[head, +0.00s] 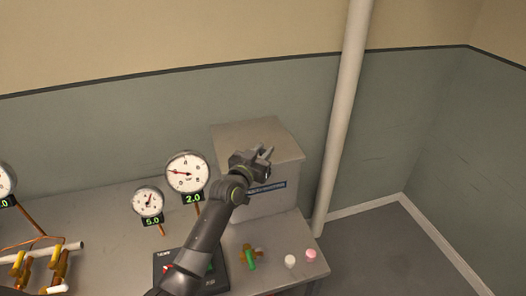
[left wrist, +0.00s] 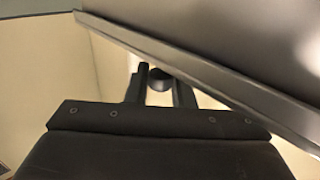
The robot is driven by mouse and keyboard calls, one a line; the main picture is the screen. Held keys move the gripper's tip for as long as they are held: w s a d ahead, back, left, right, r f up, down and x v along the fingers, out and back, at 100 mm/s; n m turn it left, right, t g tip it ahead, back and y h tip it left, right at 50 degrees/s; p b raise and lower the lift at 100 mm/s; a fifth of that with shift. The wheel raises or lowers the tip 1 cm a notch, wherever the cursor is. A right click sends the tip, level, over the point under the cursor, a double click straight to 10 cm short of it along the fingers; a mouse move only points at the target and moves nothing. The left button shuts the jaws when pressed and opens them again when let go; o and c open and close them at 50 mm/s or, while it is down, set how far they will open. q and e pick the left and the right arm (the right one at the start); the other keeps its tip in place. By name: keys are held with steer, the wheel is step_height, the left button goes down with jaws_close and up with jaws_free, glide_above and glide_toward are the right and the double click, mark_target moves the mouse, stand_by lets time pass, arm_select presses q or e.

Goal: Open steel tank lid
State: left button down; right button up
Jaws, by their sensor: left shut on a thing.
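The steel tank (head: 284,204) is a grey box at the back right of the bench, with a dark label on its front, partly covered by my arm. Its flat grey lid (head: 237,134) sits on top in the head view; I cannot tell whether it is slightly raised. My left gripper (head: 264,154) is at the lid's front edge. In the left wrist view, its fingers (left wrist: 160,84) are shut on a small dark round knob (left wrist: 160,76), beside the slanting edge of the metal lid (left wrist: 220,82). My right gripper is not in view.
Round gauges (head: 187,172) stand left of the tank. Copper pipes with yellow handles (head: 57,257) are at the far left. A white vertical pipe (head: 344,110) rises at the right.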

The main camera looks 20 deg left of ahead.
arm_select(q)
steer(key=shift+w+a+f+b, duration=0.1)
steer(key=shift+w+b, duration=0.1)
steer(key=shift+b, duration=0.1)
steer(key=shift+w+a+b, duration=0.8)
steer(key=shift+w+b, duration=0.35)
steer(key=shift+w+a, duration=0.2)
steer(key=shift+w, duration=0.1)
steer(key=c, duration=1.3)
jaws_free()
steer(key=shift+s, duration=0.15)
